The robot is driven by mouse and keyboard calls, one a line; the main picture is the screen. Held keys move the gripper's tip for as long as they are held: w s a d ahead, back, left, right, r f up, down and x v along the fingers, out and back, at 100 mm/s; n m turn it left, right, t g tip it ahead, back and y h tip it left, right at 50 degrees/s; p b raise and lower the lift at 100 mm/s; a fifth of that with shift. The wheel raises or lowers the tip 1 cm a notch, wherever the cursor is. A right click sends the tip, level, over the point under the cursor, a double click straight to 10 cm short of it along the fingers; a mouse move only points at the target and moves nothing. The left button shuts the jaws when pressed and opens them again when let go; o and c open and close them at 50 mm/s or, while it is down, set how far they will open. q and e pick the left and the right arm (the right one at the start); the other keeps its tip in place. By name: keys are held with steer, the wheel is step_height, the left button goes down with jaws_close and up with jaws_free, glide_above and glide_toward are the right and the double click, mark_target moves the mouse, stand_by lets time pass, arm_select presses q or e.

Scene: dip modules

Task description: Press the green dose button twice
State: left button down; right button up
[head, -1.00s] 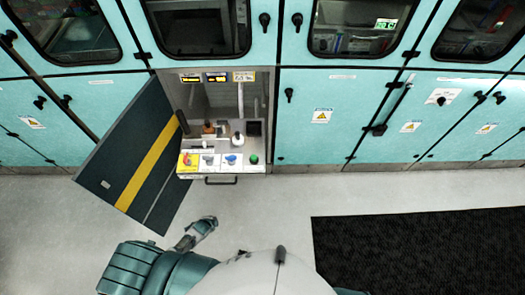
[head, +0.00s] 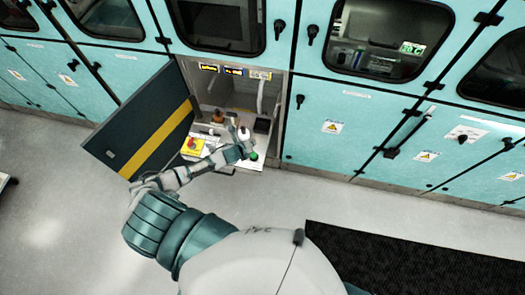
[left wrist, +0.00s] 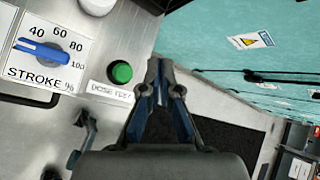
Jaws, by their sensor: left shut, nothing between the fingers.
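The green dose button (left wrist: 121,72) sits on the grey panel in the left wrist view, beside a label reading "DOSE TEST". It also shows in the head view (head: 254,156) at the right end of the panel. My left gripper (left wrist: 160,64) is shut and empty, its fingertips just right of the button in the left wrist view. In the head view the left gripper (head: 247,141) is over the panel, close to the button. I cannot tell whether it touches. My right gripper is not in view.
A blue stroke knob (left wrist: 45,52) is left of the button. A red knob on a yellow plate (head: 192,144) sits at the panel's left. An open dark door with a yellow stripe (head: 150,140) stands left of the bay. A black mat (head: 400,262) lies on the floor.

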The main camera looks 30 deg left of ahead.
arm_select(q)
steer(key=b, duration=0.4)
glide_above(253, 155)
steer(key=f, duration=0.4)
steer(key=shift+s+d+f, duration=0.1)
steer(key=shift+d+f, duration=0.15)
steer(key=shift+f, duration=0.15)
steer(key=f+b, duration=0.2)
steer(key=f, duration=0.1)
steer(key=shift+a+b, duration=0.3)
steer(key=shift+b, duration=0.05)
steer(key=shift+a+f, duration=0.2)
steer(key=shift+f, duration=0.1)
steer(key=shift+d, duration=0.1)
steer(key=shift+d+r, duration=0.1)
steer(key=shift+d, duration=0.15)
steer(key=shift+a, duration=0.1)
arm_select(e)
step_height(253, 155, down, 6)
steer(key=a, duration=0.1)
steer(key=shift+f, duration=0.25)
